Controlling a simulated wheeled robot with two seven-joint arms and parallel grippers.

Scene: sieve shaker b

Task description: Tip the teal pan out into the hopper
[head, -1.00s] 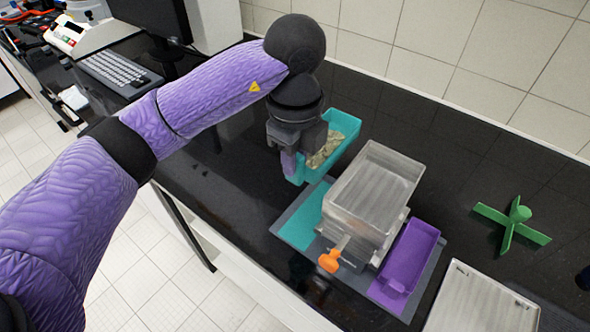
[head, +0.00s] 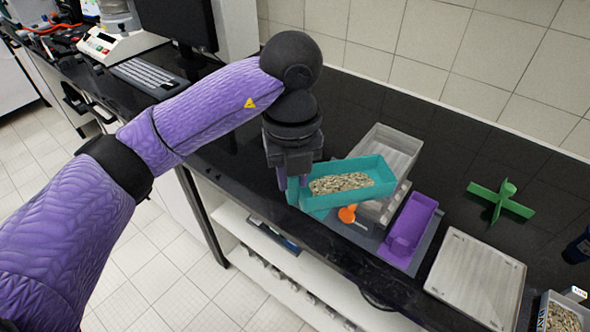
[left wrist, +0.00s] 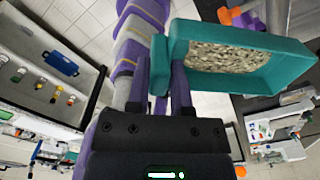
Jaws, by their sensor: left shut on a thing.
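The teal pan (head: 350,199) is held up level or nearly so, with beige grainy material inside. My left gripper (head: 291,184) is shut on its left end. The pan also shows in the left wrist view (left wrist: 240,82), still loaded. The grey translucent hopper (head: 384,148) stands just behind and to the right of the pan. The pan hides its near part, and I cannot tell the gap between them. My right gripper is not in view.
An orange knob (head: 347,214) sticks out in front of the hopper. A purple pan (head: 410,226) lies to its right. A green cross-shaped piece (head: 501,201) and a grey tray (head: 476,277) are further right. A keyboard (head: 148,74) and monitor are at the back left.

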